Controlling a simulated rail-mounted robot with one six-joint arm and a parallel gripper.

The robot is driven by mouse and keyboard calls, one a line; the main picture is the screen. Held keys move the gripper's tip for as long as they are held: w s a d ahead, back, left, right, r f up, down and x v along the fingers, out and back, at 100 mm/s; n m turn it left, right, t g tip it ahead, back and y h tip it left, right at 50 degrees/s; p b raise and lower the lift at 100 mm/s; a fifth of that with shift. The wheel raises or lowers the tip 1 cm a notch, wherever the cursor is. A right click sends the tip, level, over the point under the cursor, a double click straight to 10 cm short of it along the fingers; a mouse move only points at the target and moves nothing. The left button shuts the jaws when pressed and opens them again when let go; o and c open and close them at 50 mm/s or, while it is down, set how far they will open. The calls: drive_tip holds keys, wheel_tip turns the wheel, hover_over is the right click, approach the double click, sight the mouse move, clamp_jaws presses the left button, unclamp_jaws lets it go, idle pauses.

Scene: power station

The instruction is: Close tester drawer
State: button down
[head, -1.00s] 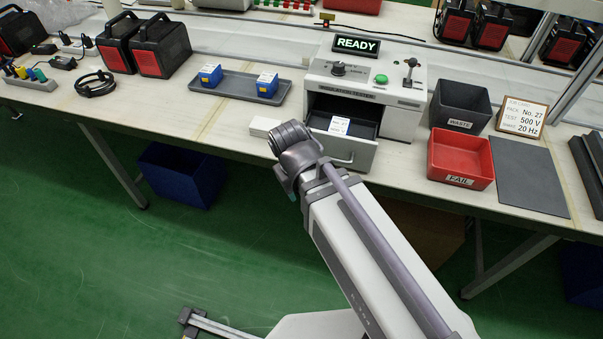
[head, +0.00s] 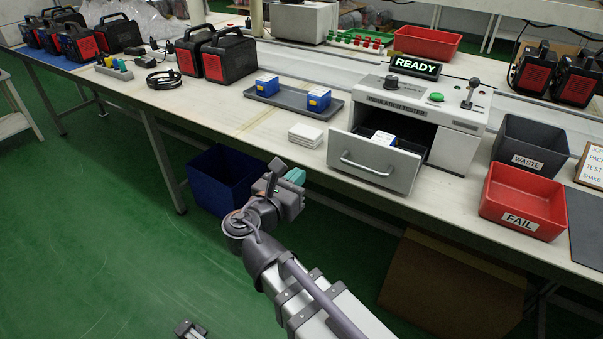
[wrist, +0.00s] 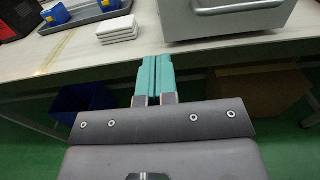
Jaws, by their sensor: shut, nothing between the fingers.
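The insulation tester (head: 458,140) stands on the bench with a lit READY sign (head: 415,67). Its drawer (head: 372,162) is pulled out toward me, past the bench's front edge. A blue pack with a white top label (head: 383,139) lies inside the drawer. My gripper (head: 296,177) is shut and empty, in front of the bench and lower left of the drawer, apart from it. In the wrist view my gripper's teal fingers (wrist: 154,80) are together, and the drawer front (wrist: 228,18) shows at the upper right.
White cards (head: 307,135) lie left of the drawer, by a grey tray (head: 292,105) with two blue packs. A red FAIL bin (head: 523,200) and dark WASTE bin (head: 540,145) stand to the right. A blue bin (head: 225,175) sits under the bench.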

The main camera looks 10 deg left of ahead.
sight(328, 147)
drive_tip(key=x, duration=1.1)
drive_tip(key=shift+w+d, duration=0.2)
drive_tip(key=shift+w, duration=0.05)
